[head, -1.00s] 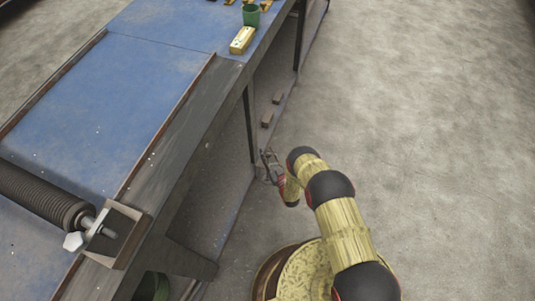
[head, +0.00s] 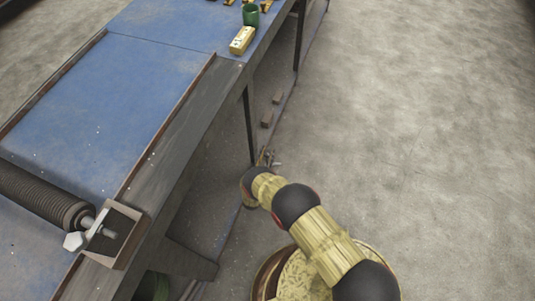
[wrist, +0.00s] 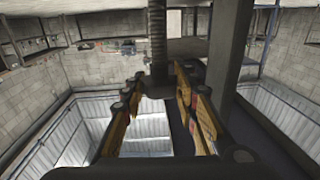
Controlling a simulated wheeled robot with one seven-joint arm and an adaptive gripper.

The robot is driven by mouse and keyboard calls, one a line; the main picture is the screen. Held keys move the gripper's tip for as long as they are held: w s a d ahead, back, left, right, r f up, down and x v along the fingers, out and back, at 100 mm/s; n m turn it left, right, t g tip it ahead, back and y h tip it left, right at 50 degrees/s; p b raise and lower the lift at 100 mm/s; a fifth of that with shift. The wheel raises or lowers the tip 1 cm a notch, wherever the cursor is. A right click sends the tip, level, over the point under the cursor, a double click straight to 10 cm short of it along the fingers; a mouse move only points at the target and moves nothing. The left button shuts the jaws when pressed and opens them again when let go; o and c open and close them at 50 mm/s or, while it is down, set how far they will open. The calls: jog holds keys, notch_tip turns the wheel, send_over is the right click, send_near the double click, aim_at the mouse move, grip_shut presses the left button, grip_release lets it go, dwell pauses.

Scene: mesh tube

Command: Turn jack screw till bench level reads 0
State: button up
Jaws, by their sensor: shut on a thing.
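The jack screw (wrist: 158,38) is a dark threaded rod in the wrist view, with a grey block at its lower end. My gripper (wrist: 161,84) has its yellow fingers on both sides of that block and is shut on it; the exact contact is hard to see. In the head view my gripper (head: 266,159) is low beside the bench leg (head: 249,120), mostly hidden behind my black wrist joint. A yellow block (head: 241,40), apparently the bench level, lies on the blue bench (head: 150,75) near its right edge. Its reading is too small to tell.
A green cup (head: 251,16) stands behind the yellow block. A ribbed roller (head: 40,196) with a white knob (head: 74,241) is at the left. Small brown blocks (head: 267,118) lie under the bench. The concrete floor (head: 430,130) at the right is clear.

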jog(key=m+g+h, duration=0.2)
jog(key=h, duration=0.1)
jog(key=m+g+h, duration=0.2)
jog(key=m+h, duration=0.1)
jog(key=h, duration=0.1)
jog(key=shift+m+g+h, duration=0.6)
jog(key=o, duration=1.2)
jog(key=shift+w+n+t+y, duration=0.1)
jog(key=shift+n+t+y, duration=0.2)
jog(key=shift+t, duration=0.1)
